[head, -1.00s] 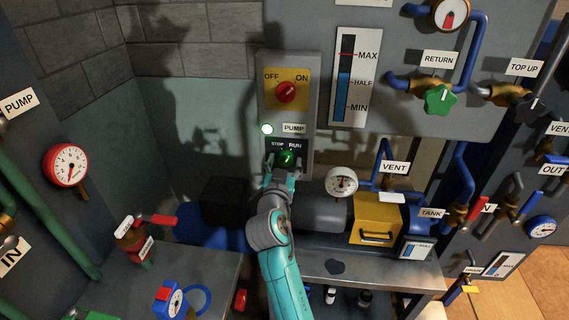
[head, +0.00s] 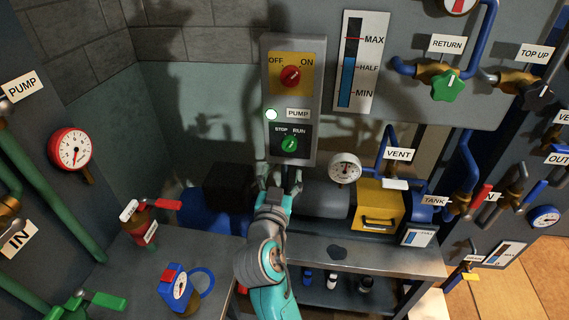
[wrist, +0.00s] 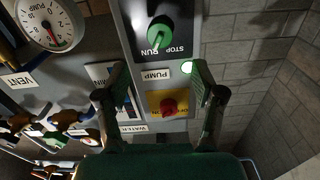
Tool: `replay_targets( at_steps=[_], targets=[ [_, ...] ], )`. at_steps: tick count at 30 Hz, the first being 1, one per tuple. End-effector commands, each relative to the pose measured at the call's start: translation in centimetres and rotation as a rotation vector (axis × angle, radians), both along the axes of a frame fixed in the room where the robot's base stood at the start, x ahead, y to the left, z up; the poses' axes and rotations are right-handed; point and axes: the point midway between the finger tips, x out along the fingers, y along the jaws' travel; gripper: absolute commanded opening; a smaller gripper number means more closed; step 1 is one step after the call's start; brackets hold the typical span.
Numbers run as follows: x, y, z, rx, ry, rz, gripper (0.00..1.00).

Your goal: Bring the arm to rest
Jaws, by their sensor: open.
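My gripper (head: 279,172) is open and empty in the head view, just below the pump control panel (head: 309,128). It is apart from the green STOP/RUN knob (head: 289,145), whose mark points toward RUN. In the wrist view my gripper (wrist: 160,78) spreads its two fingers with nothing between the tips. The green knob (wrist: 159,34) and the red OFF/ON knob (wrist: 169,106) both show there. In the head view the red knob (head: 290,76) appears turned toward ON. The lamp (head: 271,115) beside the PUMP label is lit.
A round gauge (head: 345,168) and a yellow box (head: 378,206) stand right of my arm. The grey bench (head: 345,254) lies below. Valves and pipes crowd the right.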

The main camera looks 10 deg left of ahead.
Motion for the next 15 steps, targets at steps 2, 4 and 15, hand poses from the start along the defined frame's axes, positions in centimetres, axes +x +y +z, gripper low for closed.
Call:
replay_targets(
  at_steps=[2,4,15],
  targets=[
    [-0.71,-0.01,-0.04,0.000,0.001,0.000,0.68],
    [-1.08,-0.03,0.01,0.001,0.000,0.000,0.68],
    [-1.31,-0.04,0.00,0.001,0.001,-0.001,0.68]
  ],
)
